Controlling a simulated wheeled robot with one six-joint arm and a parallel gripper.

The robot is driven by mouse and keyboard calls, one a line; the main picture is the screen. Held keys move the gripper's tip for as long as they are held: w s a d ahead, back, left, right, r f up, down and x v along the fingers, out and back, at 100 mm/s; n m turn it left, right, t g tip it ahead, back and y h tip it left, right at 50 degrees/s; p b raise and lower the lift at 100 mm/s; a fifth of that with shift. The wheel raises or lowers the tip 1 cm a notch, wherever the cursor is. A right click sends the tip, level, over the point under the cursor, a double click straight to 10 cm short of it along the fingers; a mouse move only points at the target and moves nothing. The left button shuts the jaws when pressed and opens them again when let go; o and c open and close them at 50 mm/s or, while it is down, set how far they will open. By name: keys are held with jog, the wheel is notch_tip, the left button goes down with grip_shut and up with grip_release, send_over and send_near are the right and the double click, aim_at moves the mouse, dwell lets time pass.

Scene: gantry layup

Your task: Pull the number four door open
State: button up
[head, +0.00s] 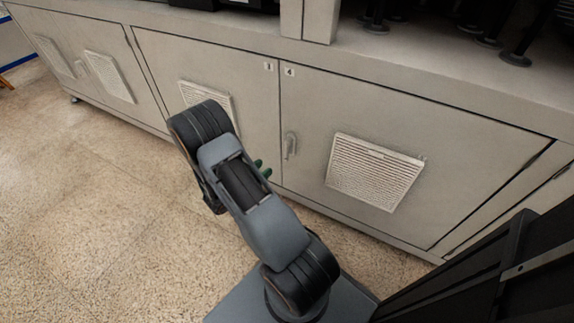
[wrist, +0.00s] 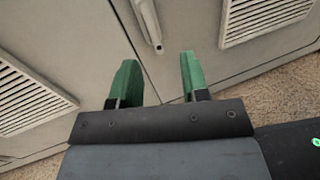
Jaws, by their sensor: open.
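The number four door (head: 320,110) is a beige cabinet panel, right of a vertical seam, with a small "4" label (head: 289,71) at its upper left corner. It looks shut. Its handle (head: 290,145) is a short upright grey lever near its left edge. The handle also shows in the wrist view (wrist: 150,24), above and between my fingertips. My gripper (wrist: 158,72) has two green fingers, open, with nothing between them. A gap separates the fingertips from the handle.
The door beside it (head: 160,60) carries a "3"-like label and a vent (head: 215,100) partly behind my arm. Door four has a white slatted vent (head: 375,172). Speckled floor (head: 90,210) is open at left. A dark structure (head: 500,270) stands at lower right.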

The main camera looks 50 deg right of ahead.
aim_at(287, 153)
jog(key=shift+n+t, duration=0.8)
jog(key=shift+n, duration=0.1)
jog(key=d+f+b, duration=0.1)
jog(key=d, duration=0.3)
jog(key=w+d+f+b, duration=0.1)
jog(key=d, duration=0.4)
jog(key=d+f+b, duration=0.2)
jog(key=d, duration=0.3)
jog(key=shift+w, duration=0.2)
grip_shut()
jog(key=shift+r, duration=0.1)
